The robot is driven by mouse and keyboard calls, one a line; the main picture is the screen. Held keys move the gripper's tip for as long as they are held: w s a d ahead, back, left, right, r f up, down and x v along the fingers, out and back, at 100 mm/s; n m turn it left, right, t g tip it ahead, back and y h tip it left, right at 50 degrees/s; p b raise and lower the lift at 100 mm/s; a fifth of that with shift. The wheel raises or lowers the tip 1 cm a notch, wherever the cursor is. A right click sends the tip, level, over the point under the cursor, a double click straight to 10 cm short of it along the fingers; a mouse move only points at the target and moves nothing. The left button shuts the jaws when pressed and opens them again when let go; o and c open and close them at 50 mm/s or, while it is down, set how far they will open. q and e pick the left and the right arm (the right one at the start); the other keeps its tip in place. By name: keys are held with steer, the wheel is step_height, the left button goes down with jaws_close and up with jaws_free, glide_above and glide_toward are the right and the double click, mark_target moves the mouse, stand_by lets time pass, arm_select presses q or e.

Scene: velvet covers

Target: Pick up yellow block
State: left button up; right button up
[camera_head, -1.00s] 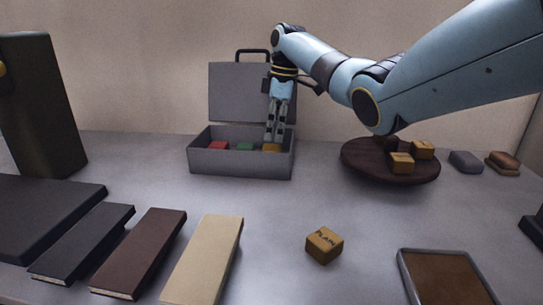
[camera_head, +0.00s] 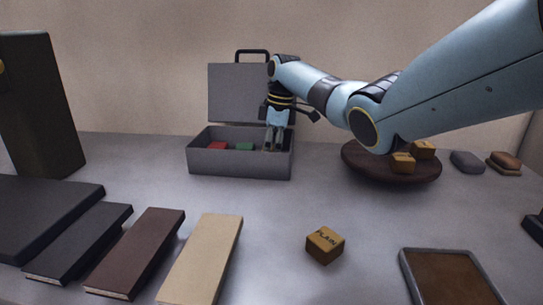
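A grey case (camera_head: 240,163) with its lid up stands at the back middle of the table. A red block (camera_head: 217,146) and a green block (camera_head: 244,147) lie inside it. My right gripper (camera_head: 272,147) points down into the right part of the case, beside the green block. The yellow block, seen there earlier, is now hidden behind my fingers and the case's front wall. I cannot tell whether the fingers are open or shut on it. My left gripper is not in view.
A round dark tray (camera_head: 370,172) with wooden cubes stands right of the case. A cube marked PLAIN (camera_head: 325,245) lies at front centre, near a brown framed tray (camera_head: 450,280). Books (camera_head: 205,255) lie at front left. The table middle is clear.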

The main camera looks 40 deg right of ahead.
steer(key=c, duration=0.7)
steer(key=shift+r, duration=0.1)
